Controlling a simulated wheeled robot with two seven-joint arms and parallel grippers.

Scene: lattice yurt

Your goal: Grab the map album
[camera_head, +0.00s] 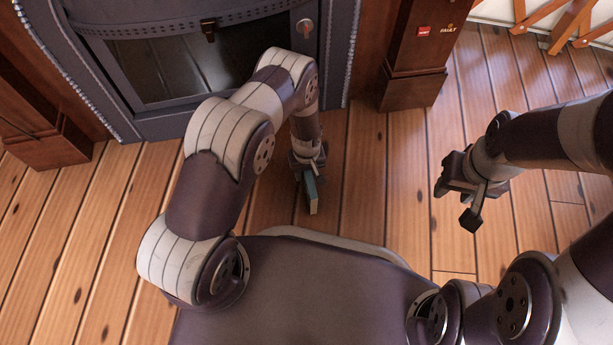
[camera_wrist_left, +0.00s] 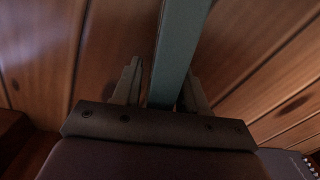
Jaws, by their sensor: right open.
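The map album is a thin teal book (camera_head: 311,189) with a pale edge, at or just above the plank floor in front of the stove. My left gripper (camera_head: 309,172) points down over its upper end. In the left wrist view the teal album (camera_wrist_left: 180,45) runs between the two fingers of my left gripper (camera_wrist_left: 162,85). A narrow gap seems to show beside the left finger; I cannot tell whether the fingers press on it. My right gripper (camera_head: 467,205) is open and empty, above the floor at the right, well apart from the album.
A dark grey stove or cabinet with a glass door (camera_head: 180,60) stands behind my left arm. A brown wooden post (camera_head: 415,60) with small labels stands to its right. Lattice wall slats (camera_head: 570,20) show at the top right. The plank floor (camera_head: 385,190) between my grippers is clear.

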